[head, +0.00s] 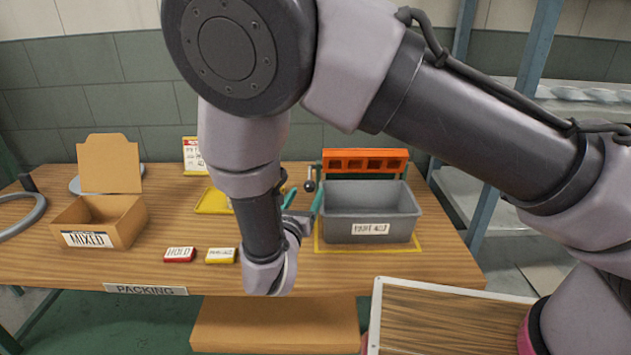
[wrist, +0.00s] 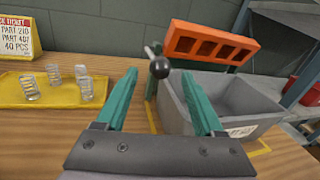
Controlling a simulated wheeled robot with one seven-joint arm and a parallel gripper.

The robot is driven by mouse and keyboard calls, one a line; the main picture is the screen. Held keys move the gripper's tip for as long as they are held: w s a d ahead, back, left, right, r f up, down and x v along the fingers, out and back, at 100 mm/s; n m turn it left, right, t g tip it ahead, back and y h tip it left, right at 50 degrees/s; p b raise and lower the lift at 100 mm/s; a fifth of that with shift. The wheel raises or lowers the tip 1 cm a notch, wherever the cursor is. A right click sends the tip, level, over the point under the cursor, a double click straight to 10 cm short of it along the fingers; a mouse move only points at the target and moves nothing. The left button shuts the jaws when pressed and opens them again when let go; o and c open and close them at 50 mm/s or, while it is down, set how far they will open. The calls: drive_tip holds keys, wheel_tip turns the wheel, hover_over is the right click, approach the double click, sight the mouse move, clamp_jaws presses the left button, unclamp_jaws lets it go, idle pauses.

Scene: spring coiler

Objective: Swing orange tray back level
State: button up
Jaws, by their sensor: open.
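The orange tray (head: 365,154), with a row of square pockets, stands tipped up behind the grey bin (head: 370,215). In the wrist view the orange tray (wrist: 210,44) shows its pocketed face, tilted above the bin's back edge. A lever with a black ball knob (wrist: 159,68) stands to the left of the tray; the knob (head: 309,186) also shows in the head view. My gripper (wrist: 159,76) is open and empty. Its teal fingers appear on either side of the knob, which looks beyond the fingertips; the exact gap is unclear. In the head view my arm partly hides my gripper (head: 304,199).
A yellow tray (wrist: 45,92) with several clear springs lies left of my gripper, before an order card (wrist: 18,37). A MIXED carton (head: 100,222), a red HOLD block (head: 180,255) and a yellow block (head: 221,256) sit further left. Blue shelving (wrist: 285,60) stands right.

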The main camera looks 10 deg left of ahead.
drive_tip(key=w, duration=0.7)
drive_tip(key=shift+w, duration=0.2)
clamp_jaws()
drive_tip(key=shift+d, duration=0.1)
drive_tip(key=shift+d, duration=0.15)
idle(0.9)
